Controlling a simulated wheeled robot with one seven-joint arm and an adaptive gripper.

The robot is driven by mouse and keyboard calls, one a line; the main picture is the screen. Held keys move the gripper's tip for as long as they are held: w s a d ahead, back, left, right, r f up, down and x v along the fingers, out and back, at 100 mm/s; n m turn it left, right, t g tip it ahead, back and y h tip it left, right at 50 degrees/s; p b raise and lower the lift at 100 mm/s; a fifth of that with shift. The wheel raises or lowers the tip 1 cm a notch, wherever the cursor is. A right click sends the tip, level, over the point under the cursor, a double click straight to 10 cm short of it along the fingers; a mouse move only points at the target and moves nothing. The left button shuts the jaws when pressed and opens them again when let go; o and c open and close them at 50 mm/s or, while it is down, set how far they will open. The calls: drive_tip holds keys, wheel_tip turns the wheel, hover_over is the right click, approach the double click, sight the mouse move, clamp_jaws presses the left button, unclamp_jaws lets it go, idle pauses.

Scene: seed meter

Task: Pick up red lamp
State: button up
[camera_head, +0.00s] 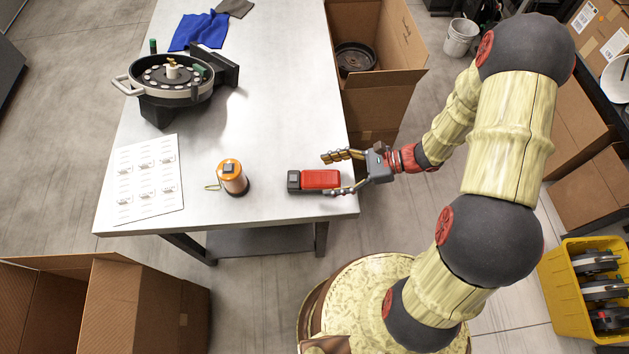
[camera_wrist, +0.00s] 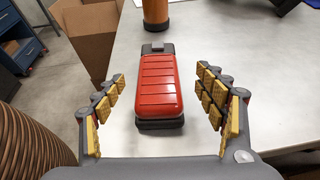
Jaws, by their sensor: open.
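The red lamp (camera_head: 320,179) is a red block with dark ends. It lies flat on the grey table (camera_head: 270,120) near its right front edge. My gripper (camera_head: 343,172) is at the lamp's right end with its fingers spread. In the wrist view the lamp (camera_wrist: 157,87) lies ahead, between my two open fingers (camera_wrist: 160,108), with clear gaps on both sides. No finger appears to touch it there.
An orange cylinder (camera_head: 232,178) stands left of the lamp, and it also shows beyond it in the wrist view (camera_wrist: 156,12). A printed sheet (camera_head: 142,180), a round seed meter (camera_head: 171,78) and a blue cloth (camera_head: 199,31) lie farther left and back. A cardboard box (camera_head: 385,100) stands beside the table.

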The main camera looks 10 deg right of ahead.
sight(324, 177)
drive_tip(key=b+x, duration=0.1)
drive_tip(key=x, duration=0.4)
drive_tip(key=shift+s+f, duration=0.1)
drive_tip(key=shift+f, duration=0.1)
drive_tip(key=c, duration=0.3)
drive_tip(key=c, duration=0.8)
drive_tip(key=shift+c, duration=1.1)
